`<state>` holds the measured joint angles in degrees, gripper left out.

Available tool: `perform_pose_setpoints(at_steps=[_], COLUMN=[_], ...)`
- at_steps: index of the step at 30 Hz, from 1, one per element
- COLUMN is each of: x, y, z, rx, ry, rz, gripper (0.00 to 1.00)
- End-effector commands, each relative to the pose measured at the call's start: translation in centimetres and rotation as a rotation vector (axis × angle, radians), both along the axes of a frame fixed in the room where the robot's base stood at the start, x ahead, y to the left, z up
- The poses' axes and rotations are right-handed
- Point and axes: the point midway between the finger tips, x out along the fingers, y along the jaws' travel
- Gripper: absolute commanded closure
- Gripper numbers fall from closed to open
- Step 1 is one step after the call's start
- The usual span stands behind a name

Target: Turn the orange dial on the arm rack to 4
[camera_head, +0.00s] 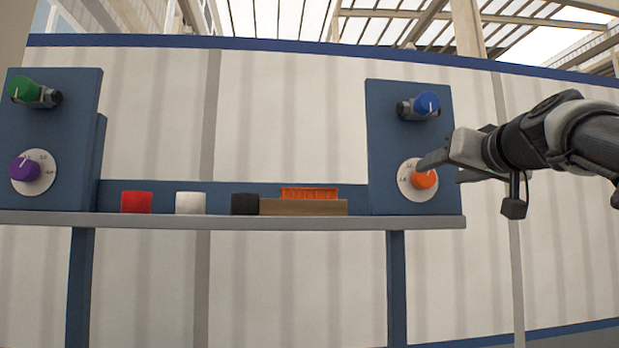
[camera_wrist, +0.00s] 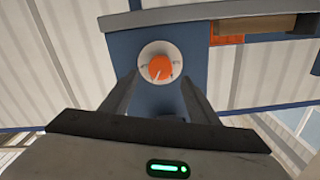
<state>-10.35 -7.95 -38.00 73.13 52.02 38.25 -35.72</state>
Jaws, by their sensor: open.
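The orange dial (camera_head: 425,179) sits on a round white plate with small marks, low on the blue right-hand panel (camera_head: 385,140) of the rack. My gripper (camera_head: 440,168) reaches in from the right. In the head view one finger passes in front of part of the dial's plate. In the wrist view the orange dial (camera_wrist: 160,68) lies ahead, between and beyond the two open fingers (camera_wrist: 156,92), which appear apart from it. A white pointer line shows on the dial, but the marks are too small to read surely.
A blue knob (camera_head: 426,104) sits above the orange dial. The left panel has a green knob (camera_head: 23,89) and a purple dial (camera_head: 25,168). Red (camera_head: 136,202), white (camera_head: 190,203) and black (camera_head: 245,204) pieces and an orange piece on a wooden block (camera_head: 303,208) stand on the grey shelf (camera_head: 250,221).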

Motion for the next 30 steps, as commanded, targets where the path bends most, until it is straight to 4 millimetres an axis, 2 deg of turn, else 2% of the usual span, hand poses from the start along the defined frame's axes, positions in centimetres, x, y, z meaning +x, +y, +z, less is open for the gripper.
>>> perform_pose_setpoints(at_steps=[1, 3, 9, 15, 23, 30], x=[1.3, 2.7, 5.7, 6.9, 7.0, 7.0], y=[0.1, 0.1, 0.2, 0.2, 0.2, 0.2], z=[0.0, 0.0, 0.1, 0.0, 0.0, 0.0], rx=[-0.002, -0.002, -0.002, -0.002, -0.001, -0.001], ry=[0.004, 0.004, 0.002, 0.000, 0.000, 0.000], rz=[0.000, -0.001, -0.001, -0.001, 0.000, 0.000], gripper=[0.45, 0.45, 0.45, 0.45, 0.45, 0.84])
